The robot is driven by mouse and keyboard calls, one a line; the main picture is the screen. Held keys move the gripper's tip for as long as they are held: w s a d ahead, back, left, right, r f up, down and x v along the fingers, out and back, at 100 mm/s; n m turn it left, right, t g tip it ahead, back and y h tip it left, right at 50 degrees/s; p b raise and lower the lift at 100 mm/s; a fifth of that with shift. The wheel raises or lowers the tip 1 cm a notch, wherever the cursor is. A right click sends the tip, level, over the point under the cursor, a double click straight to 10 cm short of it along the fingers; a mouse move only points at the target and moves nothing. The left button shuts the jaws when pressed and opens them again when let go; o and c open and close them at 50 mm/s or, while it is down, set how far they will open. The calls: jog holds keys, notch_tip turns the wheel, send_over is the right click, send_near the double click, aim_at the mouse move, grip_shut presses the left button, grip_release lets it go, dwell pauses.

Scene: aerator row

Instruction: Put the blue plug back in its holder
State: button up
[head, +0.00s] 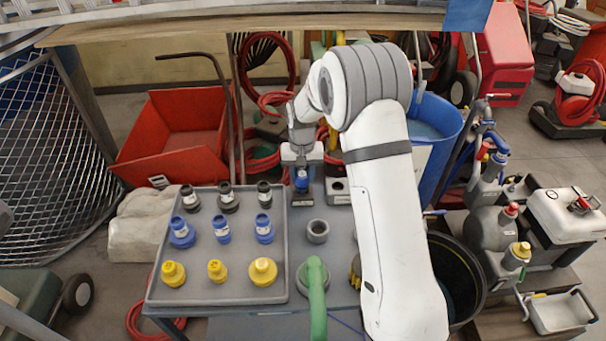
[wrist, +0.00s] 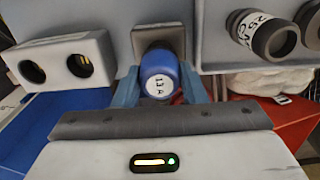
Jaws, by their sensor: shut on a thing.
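My gripper (head: 302,168) is shut on the blue plug (head: 302,184), near the tray's right edge. In the wrist view the plug (wrist: 160,84) has a white label on its end and sits between my two blue fingers. A small square grey holder (head: 303,200) is right below the plug. In the wrist view the holder (wrist: 140,38) shows behind the plug, with a dark opening partly covered by it. The plug's lower end is hidden, so I cannot tell whether it is inside the holder or just above it.
A grey tray (head: 207,296) at the left bears several black, blue and yellow plugs. A grey block with two holes (wrist: 40,50) stands beside the holder. A grey ring (head: 317,231) and a green handle (head: 316,295) are nearer. A blue bin (head: 432,125) stands behind my arm.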

jog(key=shift+f+b, duration=0.8)
jog(key=shift+f, duration=0.5)
jog(key=o, duration=1.2)
jog(key=shift+c, duration=0.2)
notch_tip(320, 180, up, 8)
jog(key=shift+f, duration=0.15)
jog(key=shift+s+d+r, duration=0.15)
jog(key=shift+r, duration=0.2)
jog(key=s+d+r+t+p, duration=0.1)
jog(key=s+d+r, duration=0.2)
jog(key=s+r, duration=0.35)
jog(key=s+d+r, duration=0.4)
jog(key=s+r, duration=0.1)
jog(key=s, duration=0.3)
jog(key=s+d, duration=0.2)
jog(key=s, duration=0.6)
jog(key=s+d+r+t+p, duration=0.1)
jog(key=s, duration=0.8)
jog(key=shift+d+t, duration=0.3)
jog(key=shift+d, duration=0.1)
